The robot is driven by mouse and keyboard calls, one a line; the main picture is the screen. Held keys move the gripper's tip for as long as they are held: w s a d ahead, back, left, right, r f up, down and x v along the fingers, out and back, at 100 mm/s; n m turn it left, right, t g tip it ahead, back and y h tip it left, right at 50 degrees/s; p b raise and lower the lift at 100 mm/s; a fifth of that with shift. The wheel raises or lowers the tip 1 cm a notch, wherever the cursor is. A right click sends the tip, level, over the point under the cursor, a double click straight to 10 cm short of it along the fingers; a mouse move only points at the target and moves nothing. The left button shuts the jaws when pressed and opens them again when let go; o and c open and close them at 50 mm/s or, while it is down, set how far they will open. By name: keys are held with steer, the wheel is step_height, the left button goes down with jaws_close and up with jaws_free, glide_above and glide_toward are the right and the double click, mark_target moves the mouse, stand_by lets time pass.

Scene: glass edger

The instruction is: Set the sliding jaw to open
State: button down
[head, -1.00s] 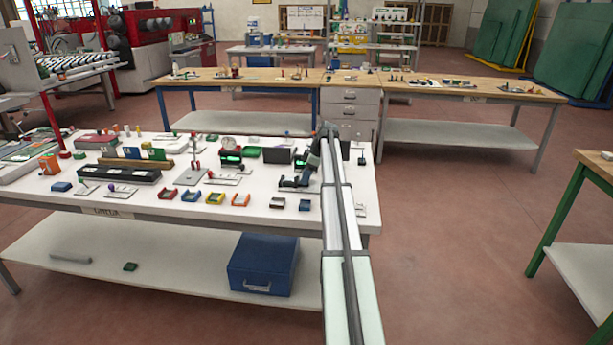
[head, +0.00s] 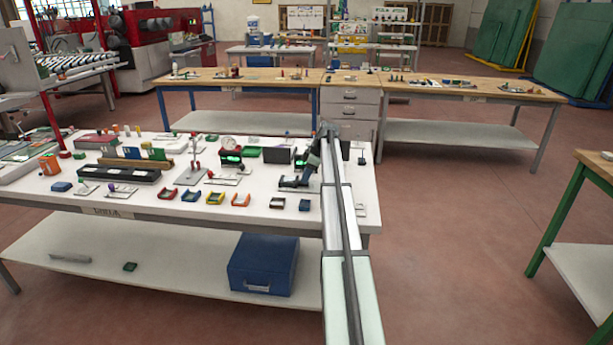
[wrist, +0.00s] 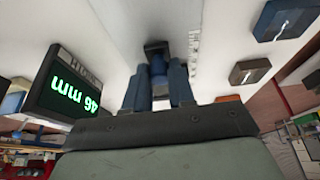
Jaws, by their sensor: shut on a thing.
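A dark block (wrist: 156,46) sits just beyond the fingertips, on a pale surface. I take the held piece to be part of the sliding jaw, but its full shape is hidden between the fingers. A dark display (wrist: 68,92) left of the fingers reads 46 mm in green, upside down. In the head view my gripper (head: 304,172) is low at the right end of the white bench, by a dark device (head: 292,182); its fingertips are too small to make out.
The white bench (head: 150,205) carries several small coloured trays, including a red one (head: 241,200), and a gauge stand (head: 192,172) left of my gripper. A blue box (head: 263,265) sits on the lower shelf.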

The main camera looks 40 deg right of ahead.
steer(key=s+d, duration=0.3)
steer(key=shift+s+d, duration=0.3)
steer(key=c, duration=0.9)
jaws_free()
steer(key=shift+c, duration=0.2)
steer(key=v, duration=1.4)
steer(key=shift+f, duration=0.1)
